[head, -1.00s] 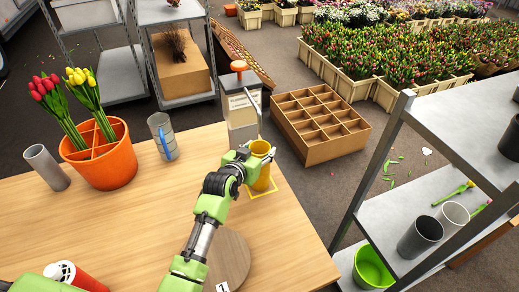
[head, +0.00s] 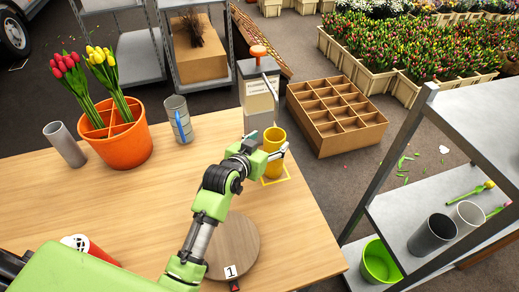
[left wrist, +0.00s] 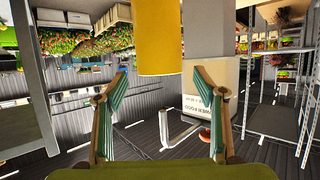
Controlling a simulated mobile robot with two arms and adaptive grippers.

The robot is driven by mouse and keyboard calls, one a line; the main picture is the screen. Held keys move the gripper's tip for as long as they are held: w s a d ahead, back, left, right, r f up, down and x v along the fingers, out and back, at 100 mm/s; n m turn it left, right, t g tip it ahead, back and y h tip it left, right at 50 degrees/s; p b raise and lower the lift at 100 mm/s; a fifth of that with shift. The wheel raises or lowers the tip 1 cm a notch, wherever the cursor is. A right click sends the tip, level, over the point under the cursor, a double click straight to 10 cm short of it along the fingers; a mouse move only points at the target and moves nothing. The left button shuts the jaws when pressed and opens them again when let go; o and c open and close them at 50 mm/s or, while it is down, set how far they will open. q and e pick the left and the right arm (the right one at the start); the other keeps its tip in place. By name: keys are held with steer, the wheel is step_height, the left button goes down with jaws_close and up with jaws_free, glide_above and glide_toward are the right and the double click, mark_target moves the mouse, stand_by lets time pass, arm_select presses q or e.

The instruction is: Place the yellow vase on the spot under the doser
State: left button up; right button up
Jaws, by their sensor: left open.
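The yellow vase (head: 272,140) stands upright by the front of the doser (head: 257,92), a pale box with an orange knob and a lever. A yellow square outline (head: 287,178) marks the spot on the wooden table at the vase's base. My left gripper (head: 268,150) is open at the near side of the vase. In the left wrist view the vase (left wrist: 160,38) shows at the top centre, and the spread fingers (left wrist: 161,75) show clear gaps to either side of it. My right gripper is not in view.
An orange pot (head: 125,148) with tulips, a grey cylinder (head: 65,146) and a grey jug (head: 177,118) stand on the left of the table (head: 130,205). A round wooden board (head: 233,245) lies near the front. A metal shelf (head: 410,215) stands to the right.

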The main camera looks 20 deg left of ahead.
arm_select(q)
steer(key=v, duration=0.6)
steer(key=shift+s+b, duration=0.3)
